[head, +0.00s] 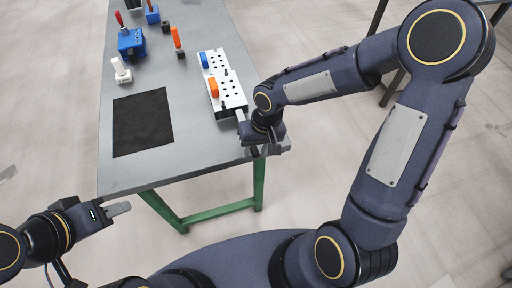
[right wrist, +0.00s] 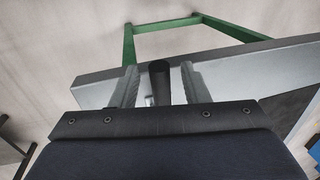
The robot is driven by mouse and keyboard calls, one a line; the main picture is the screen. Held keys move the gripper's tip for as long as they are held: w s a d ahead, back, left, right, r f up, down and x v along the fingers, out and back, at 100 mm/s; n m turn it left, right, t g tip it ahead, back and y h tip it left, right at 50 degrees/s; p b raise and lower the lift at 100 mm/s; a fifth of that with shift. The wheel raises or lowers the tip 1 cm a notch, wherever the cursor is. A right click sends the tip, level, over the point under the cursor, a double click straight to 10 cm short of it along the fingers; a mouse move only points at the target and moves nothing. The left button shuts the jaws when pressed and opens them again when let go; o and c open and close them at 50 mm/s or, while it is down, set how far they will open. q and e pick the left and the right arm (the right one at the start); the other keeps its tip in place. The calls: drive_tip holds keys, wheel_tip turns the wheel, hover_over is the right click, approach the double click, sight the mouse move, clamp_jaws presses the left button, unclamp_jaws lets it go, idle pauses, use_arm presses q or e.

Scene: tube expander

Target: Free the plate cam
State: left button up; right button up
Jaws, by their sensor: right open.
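A white perforated plate (head: 228,92) lies near the table's right edge, with a blue piece (head: 204,60) and an orange piece (head: 213,87) on it. I cannot tell which part is the plate cam. My right gripper is at the table's front right corner, beside the plate's near end. In the right wrist view its open fingers (right wrist: 160,76) stand on either side of a dark upright cylinder (right wrist: 160,82); I cannot tell whether they touch it. My left gripper (head: 120,208) is off the table at the lower left, apparently empty; its finger gap is unclear.
The grey table (head: 190,150) has green legs (head: 259,184). A black mat (head: 142,122) lies at left. Behind it stand a white fixture (head: 120,68), a blue vise-like device (head: 131,40) and an orange-handled tool (head: 176,38). The front of the table is clear.

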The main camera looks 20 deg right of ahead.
clamp_jaws()
idle(0.3)
